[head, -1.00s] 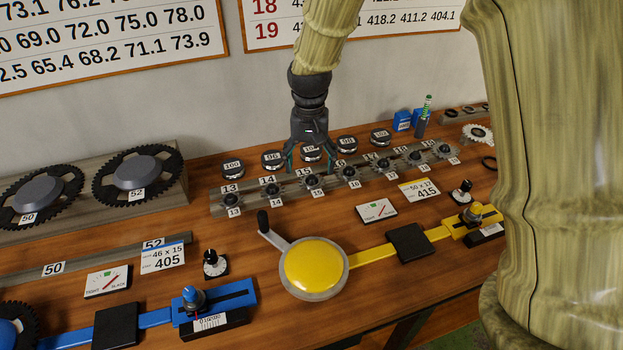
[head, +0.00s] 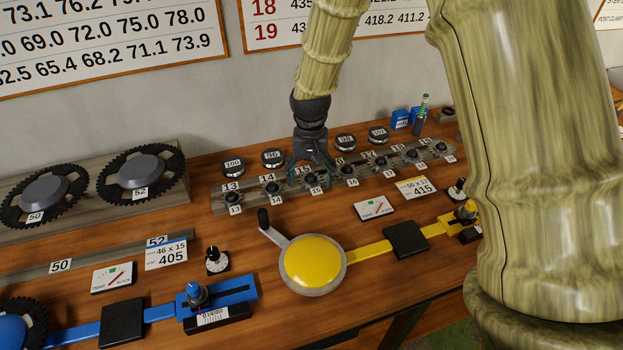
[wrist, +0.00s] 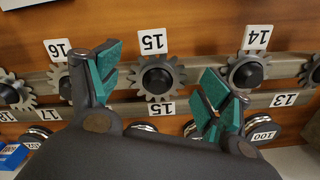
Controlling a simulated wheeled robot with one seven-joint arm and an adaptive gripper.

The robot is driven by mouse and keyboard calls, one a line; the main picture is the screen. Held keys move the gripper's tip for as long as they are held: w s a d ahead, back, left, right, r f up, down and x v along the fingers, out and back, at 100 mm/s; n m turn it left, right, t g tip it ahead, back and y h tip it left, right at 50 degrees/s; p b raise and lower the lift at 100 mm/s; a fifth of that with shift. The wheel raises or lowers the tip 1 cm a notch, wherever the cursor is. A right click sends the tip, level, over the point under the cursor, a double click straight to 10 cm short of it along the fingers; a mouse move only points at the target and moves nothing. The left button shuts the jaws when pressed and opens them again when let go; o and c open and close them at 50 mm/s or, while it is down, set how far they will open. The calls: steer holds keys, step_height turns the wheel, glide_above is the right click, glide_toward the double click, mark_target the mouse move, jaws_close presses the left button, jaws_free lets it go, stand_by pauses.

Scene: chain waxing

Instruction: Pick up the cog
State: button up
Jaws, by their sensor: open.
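My gripper (head: 312,172) is open above the rack of small cogs, with its green-padded fingers spread. In the wrist view my gripper (wrist: 160,88) has one finger on each side of the dark grey cog labelled 15 (wrist: 157,77), with nothing between the pads but that cog in line. In the head view the cog labelled 15 (head: 313,180) is partly hidden by the fingers. It sits on a peg on the grey rail (head: 218,205). I cannot tell whether the fingers touch it.
Neighbouring cogs 14 (wrist: 247,72) and 16 (wrist: 62,77) sit close on either side. Round black-and-silver tins (head: 273,157) stand behind the rail. A yellow disc with a crank (head: 313,260) lies in front. Two large chainrings (head: 140,172) stand at left.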

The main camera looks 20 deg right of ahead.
steer(key=shift+f, duration=0.25)
stand_by(0.5)
steer(key=c, duration=1.1)
